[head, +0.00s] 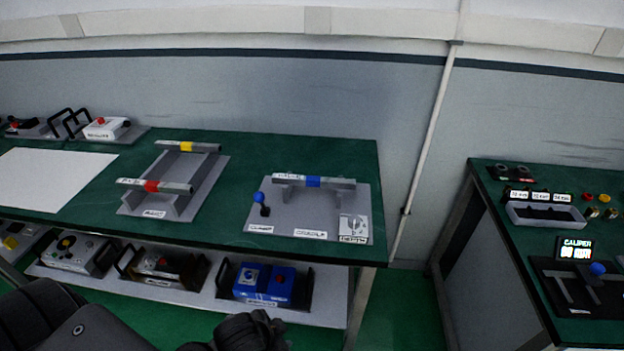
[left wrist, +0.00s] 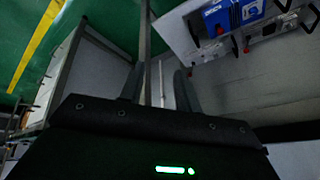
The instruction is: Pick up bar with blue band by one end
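The bar with the blue band (head: 313,182) is grey with a white label toward its left end. It lies across raised supports on a grey plate (head: 275,222) on the green table, with both ends sticking out. In the head view a dark part of my left arm or gripper shows at the bottom, below and in front of the table edge, well away from the bar. The bar is not seen in the left wrist view. My right gripper is not in view.
Bars with a yellow band (head: 187,147) and a red band (head: 152,186) rest on a rack to the left. A blue-knobbed lever (head: 259,198) stands by the bar's left end. A lower shelf holds a blue box (head: 264,284). Another table (head: 493,238) stands at right.

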